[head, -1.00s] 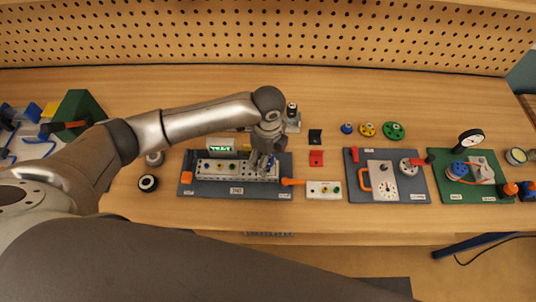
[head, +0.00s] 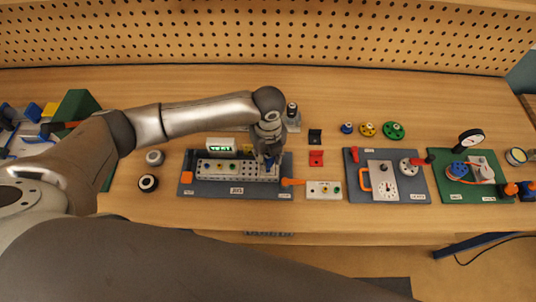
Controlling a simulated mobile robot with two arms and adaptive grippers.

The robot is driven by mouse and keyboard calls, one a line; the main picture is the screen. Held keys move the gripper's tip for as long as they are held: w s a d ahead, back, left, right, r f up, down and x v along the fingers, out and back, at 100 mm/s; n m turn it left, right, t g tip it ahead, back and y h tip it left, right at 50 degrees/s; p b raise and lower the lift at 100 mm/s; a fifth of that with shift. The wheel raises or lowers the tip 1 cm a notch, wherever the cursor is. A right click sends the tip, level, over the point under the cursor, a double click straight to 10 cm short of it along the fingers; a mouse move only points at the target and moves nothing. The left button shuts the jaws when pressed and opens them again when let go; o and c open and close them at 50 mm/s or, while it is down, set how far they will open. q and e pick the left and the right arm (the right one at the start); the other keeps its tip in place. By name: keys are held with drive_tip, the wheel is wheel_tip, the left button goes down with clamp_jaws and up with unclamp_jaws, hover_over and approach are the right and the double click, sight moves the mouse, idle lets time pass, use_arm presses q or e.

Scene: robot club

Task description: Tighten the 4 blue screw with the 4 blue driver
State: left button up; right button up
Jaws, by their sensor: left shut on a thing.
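My left gripper (head: 269,156) points down over the right end of a pale perforated block (head: 237,171) on a dark grey board (head: 210,190). It is shut on a small blue thing, probably the blue driver (head: 269,163), which is mostly hidden between the fingers. The blue screw is hidden under the gripper, so I cannot tell whether the driver touches it. A small display with green figures (head: 220,146) stands behind the block. My right gripper is not in view.
An orange-handled driver (head: 292,182) lies at the board's right edge beside a white block (head: 324,190). Red (head: 316,158) and black (head: 315,136) holders stand to the right.

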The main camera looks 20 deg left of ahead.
use_arm(q)
drive_tip(key=m, duration=0.6)
drive_tip(key=shift+m, duration=0.3)
drive_tip(key=o, duration=1.7)
drive_tip(key=n, duration=0.6)
drive_tip(key=shift+n, duration=0.4)
drive_tip(key=n, duration=0.5)
drive_tip(key=shift+n, duration=0.4)
